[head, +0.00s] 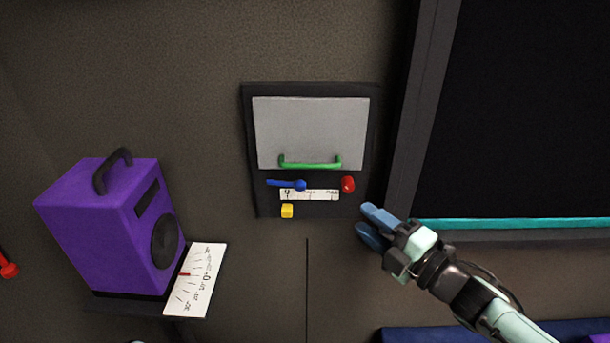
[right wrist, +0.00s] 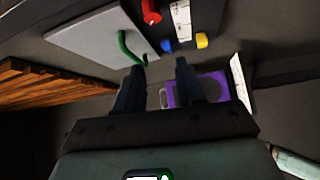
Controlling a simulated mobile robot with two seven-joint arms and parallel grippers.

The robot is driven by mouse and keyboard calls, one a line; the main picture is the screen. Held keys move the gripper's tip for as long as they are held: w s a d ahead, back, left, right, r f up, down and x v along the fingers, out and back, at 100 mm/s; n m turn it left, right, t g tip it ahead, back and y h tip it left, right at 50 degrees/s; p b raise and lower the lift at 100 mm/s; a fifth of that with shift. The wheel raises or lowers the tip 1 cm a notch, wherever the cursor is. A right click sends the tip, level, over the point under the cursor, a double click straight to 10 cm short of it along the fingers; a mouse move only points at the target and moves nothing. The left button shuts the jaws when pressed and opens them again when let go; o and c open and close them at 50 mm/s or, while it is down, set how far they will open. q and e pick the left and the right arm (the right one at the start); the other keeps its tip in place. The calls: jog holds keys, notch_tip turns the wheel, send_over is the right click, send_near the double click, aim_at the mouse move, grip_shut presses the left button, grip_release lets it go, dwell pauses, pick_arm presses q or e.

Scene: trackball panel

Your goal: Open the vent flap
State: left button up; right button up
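The vent flap (head: 310,128) is a light grey plate in a dark wall panel (head: 247,150). It looks closed, lying flat in its frame. A green bar handle (head: 310,164) runs along its lower edge. In the right wrist view the flap (right wrist: 95,38) and green handle (right wrist: 128,48) are at the upper left, beyond the fingers. My right gripper (head: 372,226) is below and right of the panel, apart from the handle. Its fingers (right wrist: 157,82) are spread with nothing between them. My left gripper is not in view.
Below the flap are a blue lever (head: 287,184), a red knob (head: 348,184), a yellow button (head: 287,211) and a white scale strip (head: 318,195). A purple speaker-like box (head: 105,225) and a white dial card (head: 203,280) stand at left. A dark framed screen (head: 530,110) is at right.

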aim_at(313, 168)
notch_tip(313, 168, up, 5)
jog(key=s+a+n+y, duration=0.1)
jog(key=s+n, duration=0.1)
jog(key=n, duration=0.2)
jog(key=shift+m, duration=0.3)
jog(key=p+x, duration=0.1)
jog(key=x, duration=1.2)
grip_shut()
